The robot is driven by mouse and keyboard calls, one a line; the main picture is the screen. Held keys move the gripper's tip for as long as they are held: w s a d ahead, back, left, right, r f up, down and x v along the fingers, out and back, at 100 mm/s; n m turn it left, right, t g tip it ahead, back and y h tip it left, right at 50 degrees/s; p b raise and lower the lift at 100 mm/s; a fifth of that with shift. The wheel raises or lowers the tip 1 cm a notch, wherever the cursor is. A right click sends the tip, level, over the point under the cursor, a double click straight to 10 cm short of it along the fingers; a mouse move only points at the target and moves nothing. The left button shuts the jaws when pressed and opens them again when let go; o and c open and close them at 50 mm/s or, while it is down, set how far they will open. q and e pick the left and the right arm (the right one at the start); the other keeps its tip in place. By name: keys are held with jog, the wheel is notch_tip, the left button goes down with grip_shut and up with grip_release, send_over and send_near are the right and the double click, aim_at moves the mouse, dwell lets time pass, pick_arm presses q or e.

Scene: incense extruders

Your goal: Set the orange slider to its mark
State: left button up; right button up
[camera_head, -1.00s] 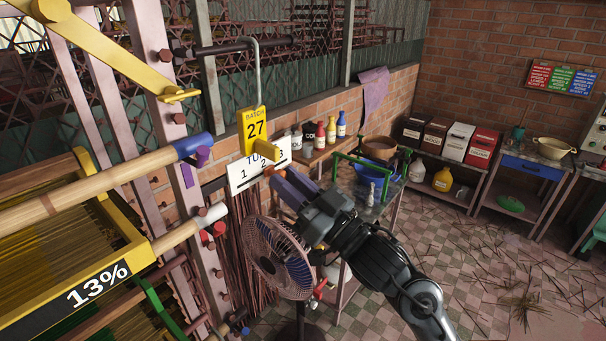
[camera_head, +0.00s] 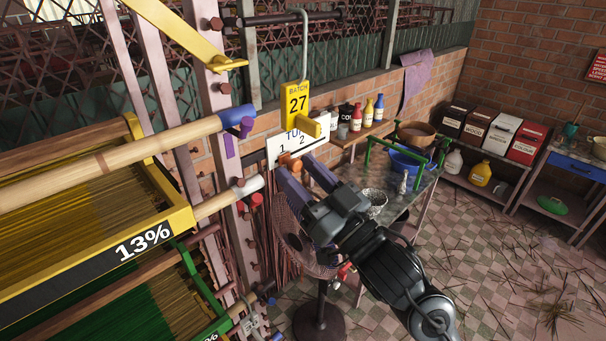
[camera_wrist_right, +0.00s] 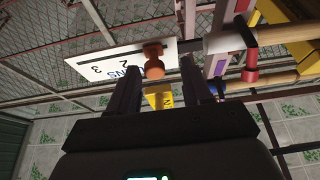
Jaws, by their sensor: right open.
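The orange slider (camera_head: 290,161) is a small orange knob at the lower edge of the white numbered plate (camera_head: 275,153). In the right wrist view the orange knob (camera_wrist_right: 153,62) stands in front of the plate (camera_wrist_right: 110,62), where 2 and 3 can be read. I cannot tell which number it lines up with. My right gripper (camera_head: 295,168) is open, its fingers pointing at the knob. In the right wrist view the knob shows in the gap between the fingertips (camera_wrist_right: 156,78); contact cannot be told. My left gripper is not in view.
A yellow "BATCH 27" tag (camera_head: 297,103) hangs over the plate and hides part of it. A yellow tray marked 13% (camera_head: 145,242) and a wooden roller (camera_head: 110,155) are at the left. A fan (camera_head: 318,318) stands below my right arm.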

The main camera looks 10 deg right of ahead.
jog(key=b+v, duration=0.3)
jog(key=v, duration=0.7)
jog(key=shift+s+d, duration=0.15)
jog(key=shift+s, duration=0.2)
jog(key=shift+f, duration=0.1)
